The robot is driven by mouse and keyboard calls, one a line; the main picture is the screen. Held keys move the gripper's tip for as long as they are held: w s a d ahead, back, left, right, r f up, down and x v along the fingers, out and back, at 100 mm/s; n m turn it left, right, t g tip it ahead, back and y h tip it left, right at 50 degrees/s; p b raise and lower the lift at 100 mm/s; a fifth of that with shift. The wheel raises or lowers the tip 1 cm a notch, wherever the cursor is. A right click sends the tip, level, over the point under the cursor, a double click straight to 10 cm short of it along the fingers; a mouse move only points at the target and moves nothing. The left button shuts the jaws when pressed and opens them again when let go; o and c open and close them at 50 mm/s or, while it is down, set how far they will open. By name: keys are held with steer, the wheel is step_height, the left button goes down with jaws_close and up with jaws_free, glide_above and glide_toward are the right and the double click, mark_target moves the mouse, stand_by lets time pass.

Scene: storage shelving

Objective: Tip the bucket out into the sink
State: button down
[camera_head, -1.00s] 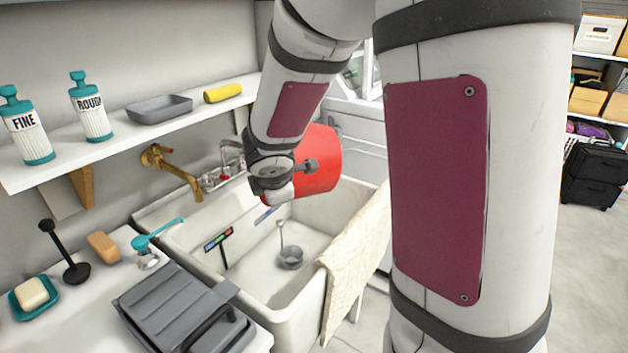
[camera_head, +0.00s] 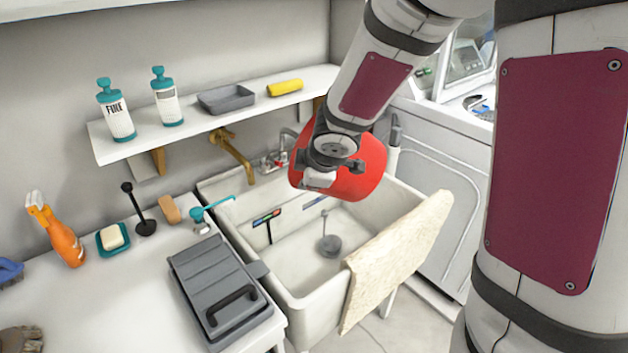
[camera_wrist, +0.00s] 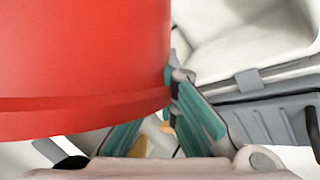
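The red bucket (camera_head: 366,168) hangs in the air over the back right part of the white sink (camera_head: 318,300). It looks tilted; its mouth and contents are hidden. My gripper (camera_head: 325,172) is at the bucket's near side, and the wrist partly covers it. In the wrist view, the bucket (camera_wrist: 80,60) fills the upper left, close in front of the teal fingers (camera_wrist: 165,122). The gripper appears shut on the bucket, but the exact contact is hidden. The sink also shows at the upper right of the wrist view (camera_wrist: 255,50).
A cream cloth (camera_head: 398,262) hangs over the sink's right edge. A brass tap (camera_head: 232,152) and a shelf (camera_head: 118,147) are behind. A grey case (camera_head: 212,280) lies on the left counter. A white machine (camera_head: 450,190) is at right.

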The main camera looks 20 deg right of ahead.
step_height(320, 180, up, 12)
steer(key=a+m+t+y+p, duration=0.3)
steer(key=y+p, duration=0.6)
steer(key=p, duration=0.4)
steer(key=shift+w+m, duration=0.3)
steer(key=shift+m, duration=0.1)
steer(key=shift+r, duration=0.1)
steer(key=shift+s+d+f+m+t+h, duration=0.2)
steer(key=shift+s+f+m+t+h, duration=0.4)
steer(key=shift+m+h, duration=0.8)
steer(key=shift+s+d+f+m+t+h, duration=0.25)
steer(key=shift+s+f+m+t+h, duration=0.35)
steer(key=shift+m+h, duration=0.85)
steer(key=shift+s+d+f+m+t+h, duration=0.3)
steer(key=shift+f+m+t+h, duration=0.5)
steer(key=shift+m+h, duration=0.6)
steer(key=shift+s+a+f, duration=0.1)
steer(key=shift+a+f, duration=0.05)
steer(key=shift+f, duration=0.05)
